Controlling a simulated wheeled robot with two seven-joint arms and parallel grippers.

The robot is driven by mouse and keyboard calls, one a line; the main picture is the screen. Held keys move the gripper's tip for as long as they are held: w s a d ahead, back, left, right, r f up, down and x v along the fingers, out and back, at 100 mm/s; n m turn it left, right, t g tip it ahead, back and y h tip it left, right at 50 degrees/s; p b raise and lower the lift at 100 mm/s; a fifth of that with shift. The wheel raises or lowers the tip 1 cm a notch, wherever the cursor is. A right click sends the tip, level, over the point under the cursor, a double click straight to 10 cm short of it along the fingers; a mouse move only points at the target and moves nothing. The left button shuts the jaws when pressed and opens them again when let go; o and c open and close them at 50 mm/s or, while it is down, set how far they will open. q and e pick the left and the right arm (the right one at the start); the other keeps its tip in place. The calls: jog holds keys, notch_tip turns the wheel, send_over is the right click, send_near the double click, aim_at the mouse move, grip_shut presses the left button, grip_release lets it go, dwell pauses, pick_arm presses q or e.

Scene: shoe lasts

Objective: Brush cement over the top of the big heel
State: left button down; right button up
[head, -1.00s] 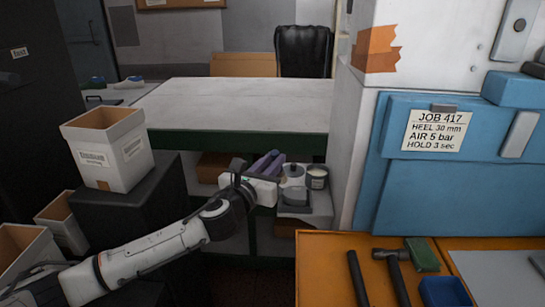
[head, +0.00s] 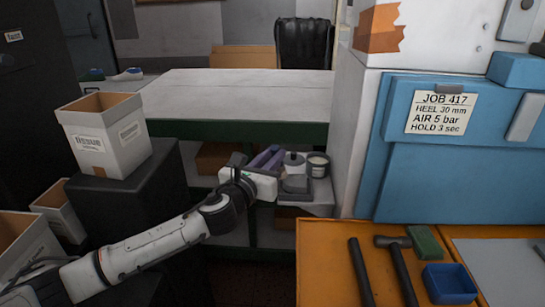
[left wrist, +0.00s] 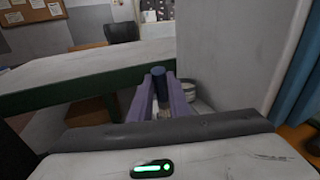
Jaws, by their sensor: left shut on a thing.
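My left gripper (head: 268,158) reaches out by the shelf under the white table, just left of two small pots. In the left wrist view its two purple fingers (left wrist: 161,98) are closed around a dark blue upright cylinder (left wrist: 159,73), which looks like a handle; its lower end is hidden. In the head view a grey-white pot (head: 294,164) stands close to the fingertips, and a dark pot with a pale label (head: 317,166) stands to its right. I cannot make out the big heel. My right gripper is not in view.
A white table (head: 240,95) with a green edge stands behind the gripper. A grey-white pillar rises close to the right. An orange bench (head: 320,265) holds a hammer (head: 397,265), a green block (head: 426,242) and a blue tray (head: 450,283). A white bin (head: 105,135) stands left.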

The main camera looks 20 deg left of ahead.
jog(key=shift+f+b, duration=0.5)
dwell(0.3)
